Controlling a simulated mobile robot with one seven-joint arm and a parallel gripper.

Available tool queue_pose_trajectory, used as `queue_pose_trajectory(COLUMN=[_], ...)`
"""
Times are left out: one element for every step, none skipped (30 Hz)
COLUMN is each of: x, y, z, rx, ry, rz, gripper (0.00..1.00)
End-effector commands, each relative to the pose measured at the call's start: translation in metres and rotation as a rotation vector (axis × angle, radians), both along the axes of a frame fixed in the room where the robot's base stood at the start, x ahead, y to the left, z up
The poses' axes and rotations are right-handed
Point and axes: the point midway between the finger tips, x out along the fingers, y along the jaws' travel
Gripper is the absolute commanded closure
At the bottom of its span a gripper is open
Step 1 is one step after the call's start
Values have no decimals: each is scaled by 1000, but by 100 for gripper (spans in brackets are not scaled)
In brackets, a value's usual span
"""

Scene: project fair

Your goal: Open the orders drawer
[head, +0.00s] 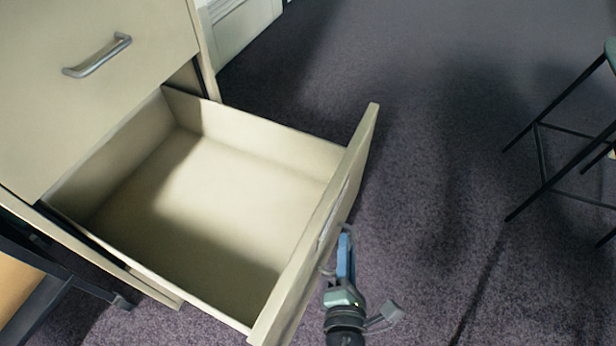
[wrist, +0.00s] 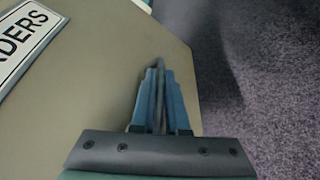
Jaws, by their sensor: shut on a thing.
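The orders drawer (head: 210,195) is pulled well out of its cream cabinet in the head view, and its inside is empty. In the wrist view its front panel (wrist: 95,85) shows a white label (wrist: 25,38) on which "DERS" can be read. My gripper (head: 342,252) is at the outer side of the drawer front in the head view. In the wrist view my gripper's blue fingers (wrist: 158,90) are closed around the drawer's handle (wrist: 159,68). Most of the handle is hidden by the fingers.
Another closed drawer with a silver handle (head: 97,56) is above the open one. A stool with thin dark legs (head: 545,160) stands at the right. The dark carpet (head: 430,180) between the drawer and the stool is clear. A dark metal frame (head: 60,275) is at the lower left.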

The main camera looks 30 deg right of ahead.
Motion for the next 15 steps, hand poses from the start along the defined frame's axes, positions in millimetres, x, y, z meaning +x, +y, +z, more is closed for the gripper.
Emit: queue_pose_trajectory(x=[-10,-14,-19,-23,-26,-30,-32,-34,-36,-38,-39,-40,-40,-41,-41], y=[-6,-9,-13,-15,-18,-21,-22,-24,-26,-27,-27,-28,-29,-29,-29], z=[-3,-3,-3,-3,-3,-2,-2,-2,-2,-2,-1,-1,-1,-1,-1], rx=[0,-1,0,0,1,0,-1,0,1,1,1,1,0,0,0], ry=[3,2,3,2,2,2,2,1,2,2,2,2,1,1,1], rz=[2,2,2,3,3,3,2,2,3,3,3,3,2,2,2], gripper=[100,100,100,100,100,100,100,100,100,100,100,100,100,100,100])
